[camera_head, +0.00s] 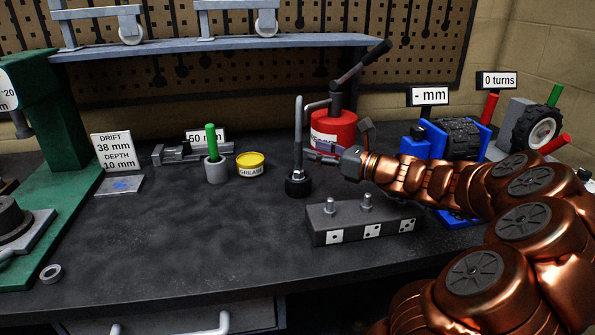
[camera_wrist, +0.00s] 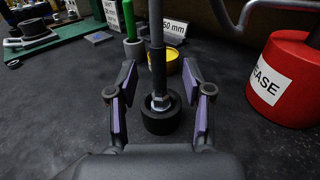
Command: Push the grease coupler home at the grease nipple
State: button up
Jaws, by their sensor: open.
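A dark grease coupler on a hose (camera_head: 298,150) stands upright in a round black holder (camera_head: 298,187). It also shows in the wrist view as a dark vertical stem (camera_wrist: 157,62) above a silver hex collar. My gripper (camera_head: 312,151) is open beside the stem in the head view. In the wrist view the open fingers (camera_wrist: 159,80) lie left and right of the stem, with visible gaps on both sides.
The red grease pump (camera_head: 333,128) stands behind my gripper, to the right in the wrist view (camera_wrist: 290,80). A yellow grease tin (camera_head: 250,165) and a green-handled tool in a grey cup (camera_head: 214,168) stand left. The bench's left middle is clear.

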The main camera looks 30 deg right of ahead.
aim_at(298, 141)
jog(key=shift+r+x, duration=0.25)
jog(key=shift+x, duration=1.15)
jog(key=shift+r+x, duration=0.2)
jog(key=shift+x, duration=1.25)
jog(key=shift+s, duration=0.1)
jog(key=shift+c, duration=0.3)
jog(key=shift+a, duration=0.1)
grip_shut()
